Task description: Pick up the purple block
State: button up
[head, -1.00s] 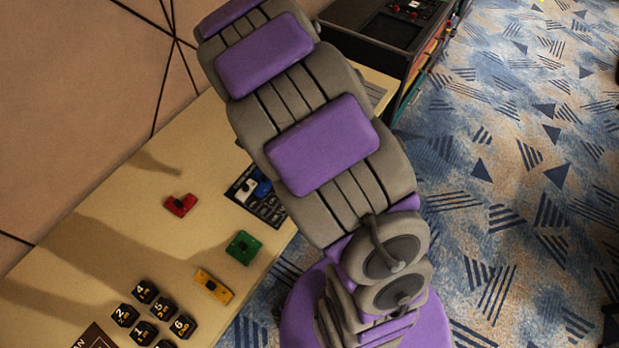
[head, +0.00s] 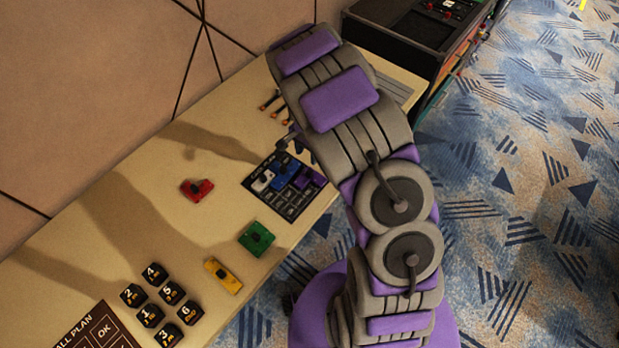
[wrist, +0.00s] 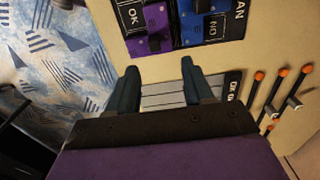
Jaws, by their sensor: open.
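The purple block (head: 306,178) lies on the dark plan card (head: 289,213) near the table's front edge, partly hidden by my arm. In the wrist view the purple block (wrist: 150,46) shows at the top, beside a blue block (wrist: 203,28). My gripper (wrist: 160,68) is open and empty, its two dark fingers apart. The fingertips point towards the purple and blue blocks, with a gap in the picture between them and the purple block. In the head view my arm hides most of the gripper.
The blue block (head: 283,171) and a white block (head: 262,181) share the card. Red (head: 197,189), green (head: 257,238) and yellow (head: 222,275) blocks lie on the table (head: 130,225). Orange-tipped sticks (wrist: 270,95) lie right of my gripper. Black numbered tiles (head: 150,315) stand front left.

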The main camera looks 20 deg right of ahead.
aim_at(309, 171)
notch_tip(309, 171, down, 4)
jog(key=shift+b, duration=0.3)
jog(key=f, duration=0.2)
jog(key=s+f+b, duration=0.1)
jog(key=f, duration=0.1)
jog(key=shift+d+f, duration=0.15)
jog(key=shift+d, duration=0.05)
jog(key=shift+w+f, duration=0.1)
jog(key=shift+f, duration=0.35)
jog(key=shift+c, duration=0.2)
grip_shut()
